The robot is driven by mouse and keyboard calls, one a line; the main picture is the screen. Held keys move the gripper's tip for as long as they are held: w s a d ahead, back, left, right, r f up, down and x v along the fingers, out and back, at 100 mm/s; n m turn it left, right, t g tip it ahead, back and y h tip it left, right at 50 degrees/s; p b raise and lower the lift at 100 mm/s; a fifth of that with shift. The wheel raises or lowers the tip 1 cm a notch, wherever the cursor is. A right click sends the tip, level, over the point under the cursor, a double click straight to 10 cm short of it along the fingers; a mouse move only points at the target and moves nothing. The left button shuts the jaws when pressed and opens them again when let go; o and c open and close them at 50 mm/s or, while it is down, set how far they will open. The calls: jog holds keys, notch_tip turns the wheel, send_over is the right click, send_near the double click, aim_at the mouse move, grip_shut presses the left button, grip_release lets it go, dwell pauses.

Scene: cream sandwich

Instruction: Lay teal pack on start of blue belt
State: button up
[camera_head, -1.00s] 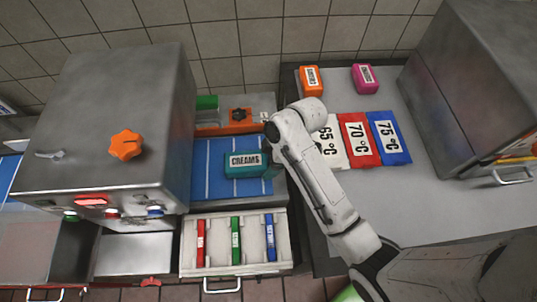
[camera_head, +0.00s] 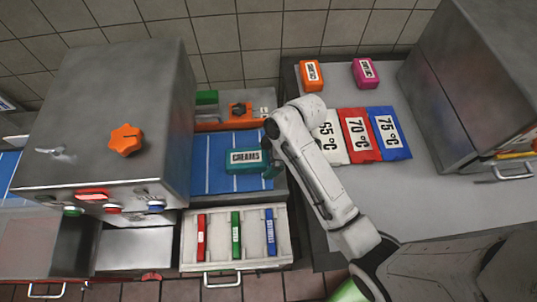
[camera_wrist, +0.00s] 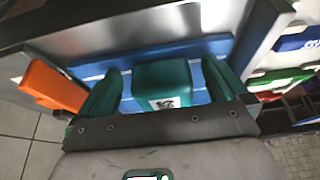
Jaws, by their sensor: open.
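The teal pack labelled CREAMS (camera_head: 244,156) rests on the blue belt (camera_head: 212,181), at the belt's right part. In the wrist view the teal pack (camera_wrist: 161,82) sits between the two teal fingers of my gripper (camera_wrist: 160,90). The fingers are open, with a gap on each side of the pack. The blue belt (camera_wrist: 150,52) shows behind it. In the head view my gripper (camera_head: 270,164) is at the pack's right end, mostly hidden by my wrist.
A steel machine (camera_head: 120,110) with an orange knob stands over the belt's left side. A tray (camera_head: 219,246) with red, green and blue bars lies in front. Orange (camera_head: 312,76) and pink (camera_head: 366,73) packs and temperature cards (camera_head: 358,138) lie on the right counter.

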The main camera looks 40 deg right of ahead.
jog(key=v, duration=1)
jog(key=shift+r, duration=0.35)
dwell(0.3)
